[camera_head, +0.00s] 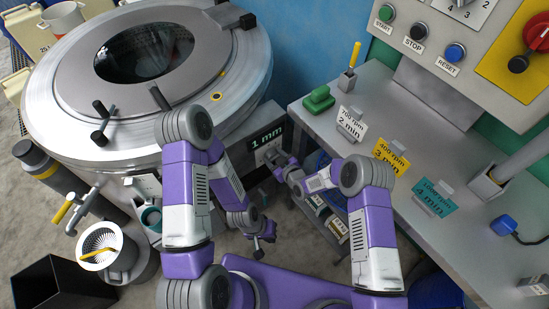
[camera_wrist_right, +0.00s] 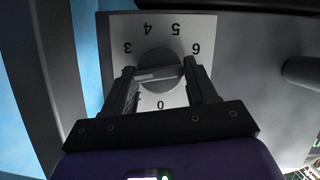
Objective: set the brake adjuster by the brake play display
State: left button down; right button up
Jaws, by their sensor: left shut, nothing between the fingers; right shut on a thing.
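The brake play display (camera_head: 267,135) on the drum machine's side reads 1 mm in the head view. The brake adjuster is a round grey knob (camera_wrist_right: 160,65) on a pale dial plate (camera_wrist_right: 118,28) in the right wrist view. The plate shows 0, 3, 4, 5 and 6 upside down; other marks are hidden by a finger. The knob's white mark points left in the picture, below the 3. My right gripper (camera_wrist_right: 161,84) is shut on the knob; it also shows below the display (camera_head: 277,160). My left gripper (camera_head: 264,243) is shut and empty, low beside the drum.
The big steel drum (camera_head: 60,130) fills the upper left. A grey bench (camera_head: 390,120) on the right carries rpm cards (camera_head: 391,154) and a green block (camera_head: 319,98). A control panel (camera_head: 440,40) stands above it. A black bin (camera_head: 52,285) is at lower left.

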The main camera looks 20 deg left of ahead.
dwell(0.4)
jog(key=o, duration=1)
jog(key=shift+c, duration=0.2)
jog(key=shift+d, duration=0.1)
jog(key=p+v, duration=0.2)
jog(key=v, duration=0.5)
jog(key=shift+s+r+p, duration=0.15)
jog(key=shift+r+p, duration=0.05)
jog(key=shift+p, duration=0.2)
jog(key=shift+d, duration=0.1)
